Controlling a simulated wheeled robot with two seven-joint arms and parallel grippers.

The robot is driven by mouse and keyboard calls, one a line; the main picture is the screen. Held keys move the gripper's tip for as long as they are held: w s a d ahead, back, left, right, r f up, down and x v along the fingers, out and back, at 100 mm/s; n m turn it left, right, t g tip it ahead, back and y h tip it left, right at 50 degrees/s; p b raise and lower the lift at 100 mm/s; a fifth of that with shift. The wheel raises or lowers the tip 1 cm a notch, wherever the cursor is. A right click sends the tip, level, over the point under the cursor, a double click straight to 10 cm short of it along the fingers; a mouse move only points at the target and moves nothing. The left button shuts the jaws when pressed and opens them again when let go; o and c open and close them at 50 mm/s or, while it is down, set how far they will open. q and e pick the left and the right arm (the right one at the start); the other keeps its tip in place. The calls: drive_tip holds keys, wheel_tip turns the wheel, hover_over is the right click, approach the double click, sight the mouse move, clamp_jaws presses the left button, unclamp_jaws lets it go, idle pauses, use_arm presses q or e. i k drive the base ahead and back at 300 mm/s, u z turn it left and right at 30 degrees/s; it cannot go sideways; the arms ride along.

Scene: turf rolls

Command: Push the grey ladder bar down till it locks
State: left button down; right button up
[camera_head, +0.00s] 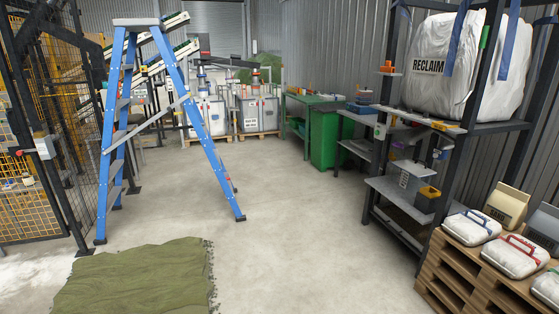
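A blue stepladder (194,109) stands with its legs apart on the concrete floor at the left of the head view. Its top cap and treads are grey. The grey ladder bar (146,123) runs slantwise between the front and rear legs at about mid height, its left end lower than its right. I cannot tell from here whether it is locked. Neither of my grippers shows in this view.
A green turf piece (140,278) lies on the floor in front of the ladder. A mesh fence (75,125) stands close on the ladder's left. Grey shelving (405,198) and a wooden pallet (465,283) with bags line the right. The middle floor is clear.

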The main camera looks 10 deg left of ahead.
sight(169, 108)
drive_tip(key=u, duration=0.2)
drive_tip(key=i, duration=2.4)
drive_tip(key=u, duration=0.5)
drive_tip(key=i, duration=2.15)
drive_tip(key=u, duration=0.1)
